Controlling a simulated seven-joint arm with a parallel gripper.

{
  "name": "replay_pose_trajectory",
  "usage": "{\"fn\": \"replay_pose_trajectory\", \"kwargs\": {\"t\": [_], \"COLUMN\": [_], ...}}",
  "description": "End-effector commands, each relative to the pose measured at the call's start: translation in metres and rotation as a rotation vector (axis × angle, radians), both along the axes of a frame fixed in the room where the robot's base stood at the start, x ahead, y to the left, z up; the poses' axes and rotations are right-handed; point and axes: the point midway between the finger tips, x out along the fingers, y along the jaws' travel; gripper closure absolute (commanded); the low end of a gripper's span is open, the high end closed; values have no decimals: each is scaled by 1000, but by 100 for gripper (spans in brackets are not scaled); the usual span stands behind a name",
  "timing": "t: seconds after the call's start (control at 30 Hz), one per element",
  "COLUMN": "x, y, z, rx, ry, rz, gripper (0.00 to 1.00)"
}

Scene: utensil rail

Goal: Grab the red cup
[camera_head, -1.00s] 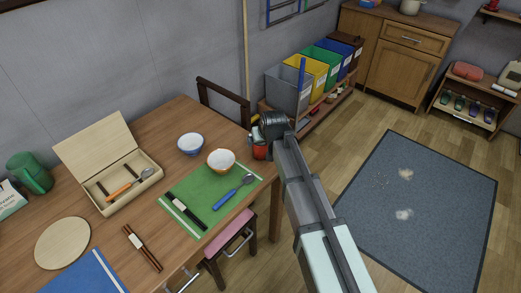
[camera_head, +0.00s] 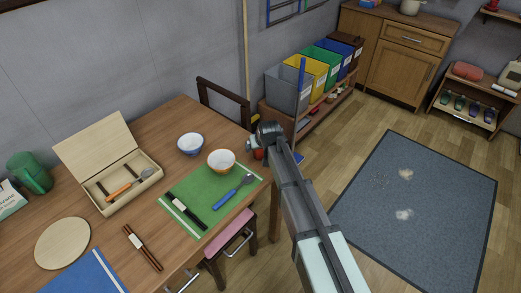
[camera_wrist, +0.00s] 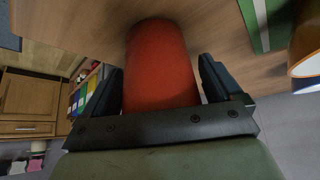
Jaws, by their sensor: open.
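The red cup (camera_wrist: 160,62) fills the middle of the wrist view, between the two dark fingers of my gripper (camera_wrist: 162,82). The fingers stand apart on either side of it, and I cannot tell whether they touch it. In the head view only a small red part of the cup (camera_head: 258,154) shows at the table's right corner. My gripper (camera_head: 256,143) and wrist hide the rest of it there.
An orange-and-white bowl (camera_head: 221,161) stands close left of the cup, on the green mat (camera_head: 187,187). A blue-and-white bowl (camera_head: 190,144) is behind it. A chair (camera_head: 222,103) stands at the table's far edge.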

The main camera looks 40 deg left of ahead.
Motion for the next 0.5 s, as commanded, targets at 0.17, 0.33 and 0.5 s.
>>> {"fn": "replay_pose_trajectory", "kwargs": {"t": [0.17,0.33,0.5], "x": [0,0,0], "y": [0,0,0], "z": [0,0,0], "rx": [0,0,0], "ry": [0,0,0], "rz": [0,0,0], "gripper": [12,29,45]}}
